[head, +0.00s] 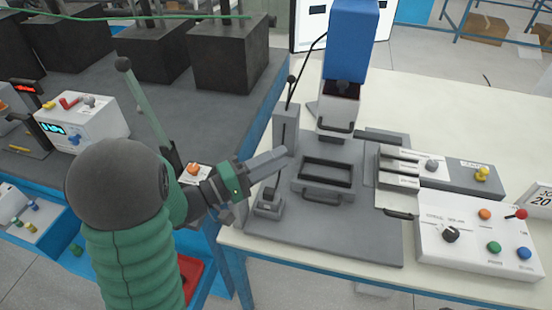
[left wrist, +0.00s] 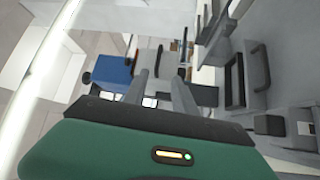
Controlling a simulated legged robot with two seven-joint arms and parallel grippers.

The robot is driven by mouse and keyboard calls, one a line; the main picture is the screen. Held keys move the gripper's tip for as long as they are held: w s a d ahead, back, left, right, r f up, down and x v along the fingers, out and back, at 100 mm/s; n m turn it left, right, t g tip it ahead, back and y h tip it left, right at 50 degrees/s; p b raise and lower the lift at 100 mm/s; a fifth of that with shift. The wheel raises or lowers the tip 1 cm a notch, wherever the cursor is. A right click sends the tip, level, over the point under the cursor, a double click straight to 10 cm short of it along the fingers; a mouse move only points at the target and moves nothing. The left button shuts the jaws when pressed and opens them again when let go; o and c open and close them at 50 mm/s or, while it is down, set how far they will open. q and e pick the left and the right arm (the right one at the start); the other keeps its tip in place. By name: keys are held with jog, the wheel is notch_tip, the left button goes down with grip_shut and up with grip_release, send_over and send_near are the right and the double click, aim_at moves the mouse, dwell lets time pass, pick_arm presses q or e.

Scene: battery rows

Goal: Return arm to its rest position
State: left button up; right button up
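My left arm comes in from the left, with a green sleeve and a dark round joint. Its left gripper (head: 280,160) is held over the left side of the grey fixture plate (head: 350,238) on the white table. In the left wrist view its two grey fingers (left wrist: 160,76) stand apart with nothing between them. In the head view the gripper is near a grey upright post (head: 286,128) and left of a black-framed tray with a handle (head: 327,172); I cannot tell whether it touches the post. My right gripper is not in view.
A blue-topped press (head: 352,45) stands behind the tray. A white control box (head: 480,238) with buttons and grey slotted blocks (head: 398,166) are to the right. A dark bench (head: 225,130) with black blocks and a white device (head: 83,122) lies left.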

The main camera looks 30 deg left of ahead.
pick_arm(q)
jog(key=w+a+f+m+g+y+p, duration=0.1)
jog(key=f+y, duration=0.1)
jog(key=y, duration=0.1)
jog(key=w+a+f+m+g+y+p, duration=0.1)
jog(key=f+y+p, duration=0.1)
jog(key=f+y, duration=0.1)
jog(key=w+a+f+m+g+y+p, duration=0.1)
jog(key=f+g+y, duration=0.1)
jog(key=y, duration=0.1)
jog(key=shift+w+f+m+y, duration=0.15)
jog(key=shift+w+m+y, duration=0.25)
jog(key=s+d+f+m+g+p, duration=0.1)
jog(key=s+d+f+m+g, duration=0.2)
jog(key=s+g, duration=0.2)
jog(key=s+d+f+m+g+p, duration=0.2)
jog(key=s+d+f+m+g, duration=0.1)
jog(key=s, duration=0.8)
jog(key=shift+s+d+f+g, duration=0.3)
jog(key=shift+d+f+g, duration=0.05)
jog(key=shift+d+g, duration=0.5)
jog(key=shift+a, duration=0.1)
